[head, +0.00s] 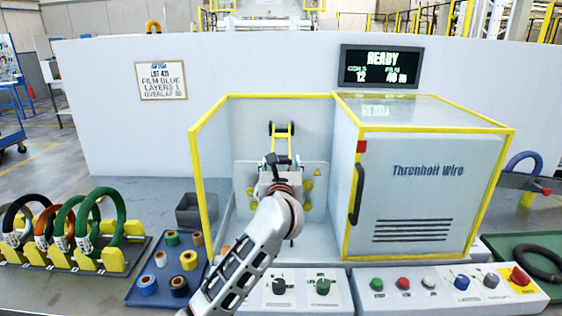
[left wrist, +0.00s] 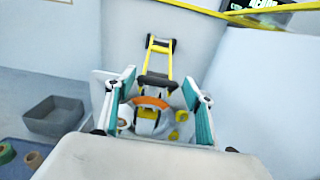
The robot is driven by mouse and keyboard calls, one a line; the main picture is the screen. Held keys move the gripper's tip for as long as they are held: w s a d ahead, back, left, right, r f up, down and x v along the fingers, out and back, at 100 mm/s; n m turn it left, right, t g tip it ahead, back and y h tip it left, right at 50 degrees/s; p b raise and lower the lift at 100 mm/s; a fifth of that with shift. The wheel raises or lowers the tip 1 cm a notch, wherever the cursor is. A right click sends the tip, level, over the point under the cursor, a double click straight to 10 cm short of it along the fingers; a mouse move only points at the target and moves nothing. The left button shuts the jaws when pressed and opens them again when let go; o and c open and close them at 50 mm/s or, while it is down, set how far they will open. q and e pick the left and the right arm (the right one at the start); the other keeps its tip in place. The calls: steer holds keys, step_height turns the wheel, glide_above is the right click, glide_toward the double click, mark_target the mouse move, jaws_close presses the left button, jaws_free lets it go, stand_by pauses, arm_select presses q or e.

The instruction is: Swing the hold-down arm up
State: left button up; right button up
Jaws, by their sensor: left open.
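The hold-down arm (head: 283,131) is a yellow frame with black ends, inside the open bay of the wrapping machine. It also shows in the left wrist view (left wrist: 159,62), running up and back from a black bar (left wrist: 157,82). My left gripper (head: 279,162) reaches into the bay in front of it. In the left wrist view my left gripper (left wrist: 160,98) is open, its teal-padded fingers on either side of the black bar and an orange ring (left wrist: 150,103). I cannot tell whether the fingers touch anything. My own gripper and arm hide the lower mechanism in the head view.
The closed cabinet (head: 428,190) stands right of the bay, and a yellow-edged panel (head: 209,165) bounds its left. A grey bin (head: 190,211), a blue tray of rolls (head: 141,270) and a coil rack (head: 80,262) stand left. Control boxes (head: 440,288) line the front.

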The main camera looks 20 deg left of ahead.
arm_select(q)
steer(key=shift+w+a, duration=0.25)
steer(key=shift+w, duration=0.45)
